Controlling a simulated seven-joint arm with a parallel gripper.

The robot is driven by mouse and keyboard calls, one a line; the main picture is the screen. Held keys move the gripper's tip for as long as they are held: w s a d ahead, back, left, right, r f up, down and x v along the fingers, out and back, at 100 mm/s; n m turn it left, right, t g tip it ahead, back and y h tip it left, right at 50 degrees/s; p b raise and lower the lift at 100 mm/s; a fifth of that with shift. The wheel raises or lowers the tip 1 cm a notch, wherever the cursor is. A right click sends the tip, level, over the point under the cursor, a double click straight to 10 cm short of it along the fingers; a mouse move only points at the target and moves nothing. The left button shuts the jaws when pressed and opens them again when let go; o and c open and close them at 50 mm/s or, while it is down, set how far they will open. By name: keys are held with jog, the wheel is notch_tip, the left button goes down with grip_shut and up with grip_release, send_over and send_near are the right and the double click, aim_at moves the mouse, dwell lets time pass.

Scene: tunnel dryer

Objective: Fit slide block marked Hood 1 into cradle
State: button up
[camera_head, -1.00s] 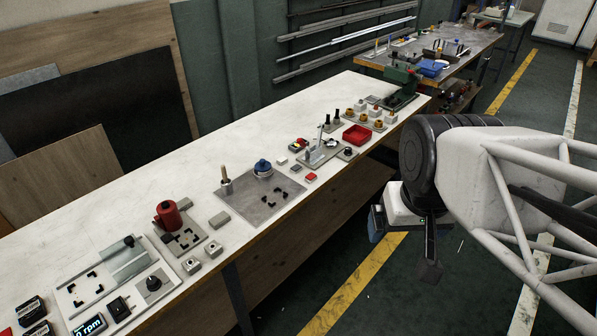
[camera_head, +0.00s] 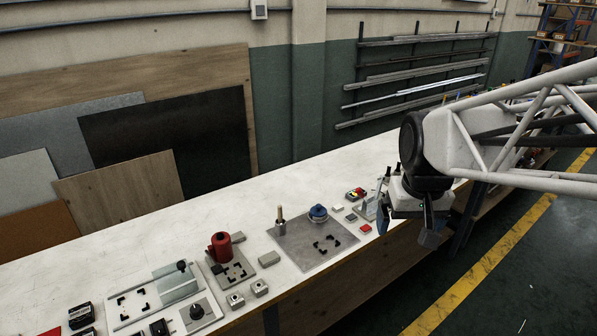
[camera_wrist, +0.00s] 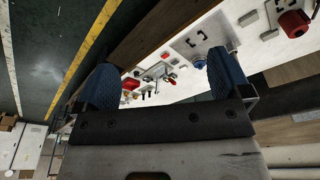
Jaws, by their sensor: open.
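No marking reading Hood 1 is legible, so I cannot tell which part is the slide block or which is its cradle. A white plate (camera_head: 118,318) at the near left of the bench carries a light grey sliding piece (camera_head: 178,282) and black corner marks. Small grey blocks lie to its right, one plain block (camera_head: 269,258) and two with round holes, the left one (camera_head: 235,300) and the right one (camera_head: 260,288). My gripper (camera_head: 407,230) hangs at the bench's right front edge, open and empty. Its two blue fingers stand apart in the wrist view (camera_wrist: 160,78).
A red cylinder (camera_head: 220,246) stands on a small plate. A grey sheet (camera_head: 300,255) holds a blue-topped part (camera_head: 318,213) and an upright pin (camera_head: 280,217). The back strip of the white bench (camera_head: 170,225) is clear. Boards lean on the wall behind.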

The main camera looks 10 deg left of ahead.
jog(key=w+a+f+n, duration=0.2)
jog(key=w+a+f, duration=0.1)
jog(key=w+a, duration=0.7)
jog(key=n+g, duration=0.2)
jog(key=n, duration=0.3)
send_over(235, 235)
jog(key=f, duration=2.3)
jog(key=shift+d+f, duration=0.25)
jog(key=shift+d, duration=0.1)
jog(key=shift+a+f, duration=0.4)
jog(key=shift+a, duration=0.05)
jog(key=shift+f, duration=1.3)
